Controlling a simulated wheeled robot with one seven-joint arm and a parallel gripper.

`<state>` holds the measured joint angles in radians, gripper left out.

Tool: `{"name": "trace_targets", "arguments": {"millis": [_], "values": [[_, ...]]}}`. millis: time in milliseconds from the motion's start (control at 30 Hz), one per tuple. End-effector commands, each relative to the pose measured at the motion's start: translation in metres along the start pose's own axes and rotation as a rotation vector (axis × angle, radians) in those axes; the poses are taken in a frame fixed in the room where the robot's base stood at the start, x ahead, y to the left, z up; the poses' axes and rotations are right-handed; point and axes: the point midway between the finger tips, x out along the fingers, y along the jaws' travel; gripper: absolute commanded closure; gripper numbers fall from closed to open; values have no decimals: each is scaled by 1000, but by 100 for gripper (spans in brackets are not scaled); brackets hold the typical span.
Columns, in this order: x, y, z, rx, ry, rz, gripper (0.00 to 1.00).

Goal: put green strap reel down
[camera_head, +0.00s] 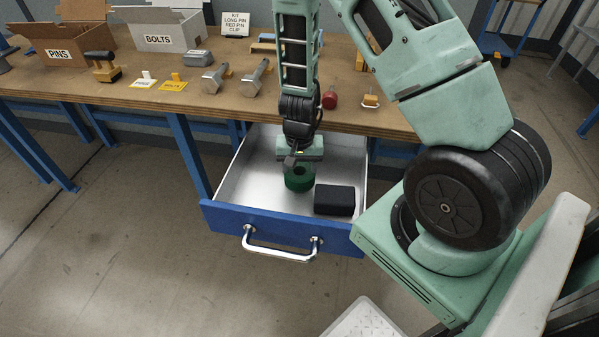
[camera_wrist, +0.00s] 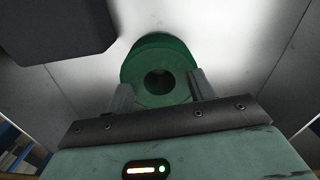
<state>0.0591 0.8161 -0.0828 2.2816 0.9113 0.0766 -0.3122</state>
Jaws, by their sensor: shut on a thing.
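The green strap reel (camera_head: 299,180) is inside the open drawer, below my gripper (camera_head: 298,163). In the wrist view the green strap reel (camera_wrist: 152,58) shows its round face and dark centre hole between the two fingers of my gripper (camera_wrist: 160,92). My gripper is shut on the reel. I cannot tell whether the reel touches the drawer floor. The open drawer (camera_head: 255,232) has a blue front and a pale metal inside.
A black block (camera_head: 334,200) lies in the drawer, right of the reel. The drawer's left side is bare. The workbench (camera_head: 150,100) above carries a PINS box (camera_head: 62,50), a BOLTS box (camera_head: 165,35), bolts and a red-headed part (camera_head: 329,98).

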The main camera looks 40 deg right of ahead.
Motion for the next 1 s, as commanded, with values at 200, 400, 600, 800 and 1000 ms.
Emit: {"name": "trace_targets", "arguments": {"millis": [200, 400, 600, 800, 1000], "values": [[0, 0, 0, -1, 1, -1, 74], [4, 0, 0, 0, 1, -1, 36], [3, 0, 0, -1, 1, -1, 25], [-1, 0, 0, -1, 2, -1, 25], [-33, -2, -1, -4, 7, -2, 25]]}}
